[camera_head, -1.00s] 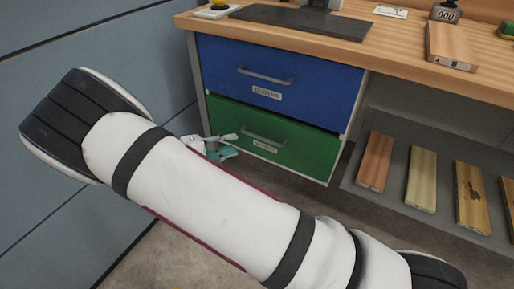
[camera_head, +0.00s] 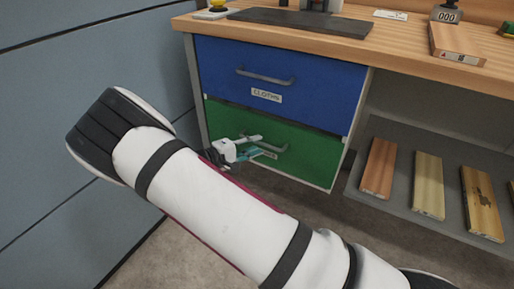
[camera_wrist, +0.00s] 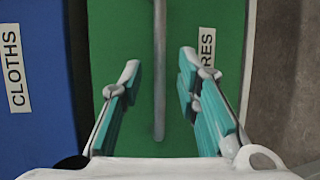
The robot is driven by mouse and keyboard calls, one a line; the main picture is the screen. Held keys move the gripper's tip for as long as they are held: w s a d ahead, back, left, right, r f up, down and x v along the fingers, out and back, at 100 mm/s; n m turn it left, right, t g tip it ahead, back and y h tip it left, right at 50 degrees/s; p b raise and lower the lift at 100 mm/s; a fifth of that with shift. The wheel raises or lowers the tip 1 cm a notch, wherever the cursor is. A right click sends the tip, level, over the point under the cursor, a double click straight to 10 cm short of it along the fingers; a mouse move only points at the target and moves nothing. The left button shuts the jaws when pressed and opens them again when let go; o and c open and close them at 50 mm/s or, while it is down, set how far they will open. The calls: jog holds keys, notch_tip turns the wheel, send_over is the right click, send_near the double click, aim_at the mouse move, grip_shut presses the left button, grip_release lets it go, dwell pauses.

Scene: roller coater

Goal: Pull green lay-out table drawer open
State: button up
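The green drawer (camera_head: 310,155) is the lower drawer under the wooden bench. Its front looks roughly flush below the blue drawer. Its grey bar handle (camera_head: 282,147) is partly hidden by my gripper (camera_head: 262,146) in the head view. In the wrist view, the green front (camera_wrist: 225,30) fills the middle and the handle (camera_wrist: 159,90) runs lengthwise between the two teal-padded fingers. My gripper (camera_wrist: 158,64) is open, one finger on each side of the handle, with visible gaps. Whether the fingertips touch the drawer front, I cannot tell.
The blue drawer (camera_head: 315,85), labelled CLOTHS, is directly above. A low grey shelf (camera_head: 358,175) with several wooden boards is at the right. A blue-grey wall panel (camera_head: 60,60) stands at the left. The floor (camera_head: 310,205) before the drawer is clear except for my arm.

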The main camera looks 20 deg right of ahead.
jog(key=shift+x, duration=0.85)
jog(key=shift+c, duration=0.2)
grip_shut()
jog(key=s+a+p, duration=0.3)
jog(key=s+a, duration=1.5)
jog(key=shift+s+a, duration=0.35)
jog(key=shift+a, duration=0.05)
jog(key=shift+o, duration=0.2)
grip_release()
